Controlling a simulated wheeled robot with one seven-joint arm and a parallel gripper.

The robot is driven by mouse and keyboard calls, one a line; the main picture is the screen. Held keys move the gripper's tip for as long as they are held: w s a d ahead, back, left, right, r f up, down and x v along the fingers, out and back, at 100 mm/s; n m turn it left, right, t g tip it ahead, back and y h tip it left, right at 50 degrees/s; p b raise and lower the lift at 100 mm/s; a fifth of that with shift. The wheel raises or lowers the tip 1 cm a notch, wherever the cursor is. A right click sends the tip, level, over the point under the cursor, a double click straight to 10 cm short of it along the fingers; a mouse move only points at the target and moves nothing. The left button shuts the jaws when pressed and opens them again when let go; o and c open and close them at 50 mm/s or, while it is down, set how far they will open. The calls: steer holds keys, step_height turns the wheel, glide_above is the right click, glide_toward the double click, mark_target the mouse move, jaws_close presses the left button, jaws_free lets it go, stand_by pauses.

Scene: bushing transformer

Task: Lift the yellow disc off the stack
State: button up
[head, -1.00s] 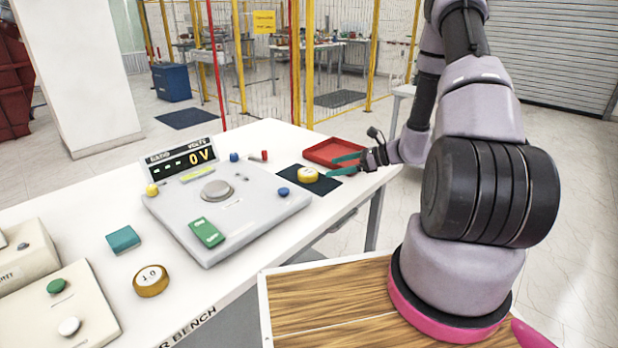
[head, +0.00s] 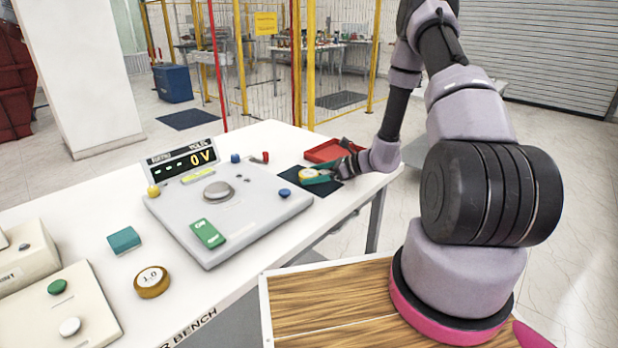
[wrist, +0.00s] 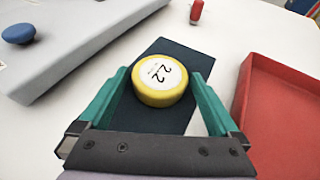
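The yellow disc (wrist: 160,82) has a white top marked 2.2. In the wrist view it lies on a dark mat (wrist: 178,55), between the tips of my gripper's two green fingers. Whether anything lies under the disc cannot be told. In the head view the disc (head: 308,174) is partly covered by a green finger. My gripper (wrist: 160,95) is open, with a finger on each side of the disc. Gaps show between the disc and the fingers, mainly on the right.
A red tray (wrist: 285,115) stands close to the right finger. A grey panel (wrist: 75,35) with a blue knob (wrist: 18,33) is at the left. A small red piece (wrist: 196,12) stands beyond the mat.

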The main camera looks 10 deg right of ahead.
steer(key=c, duration=1.3)
steer(key=shift+r, duration=0.15)
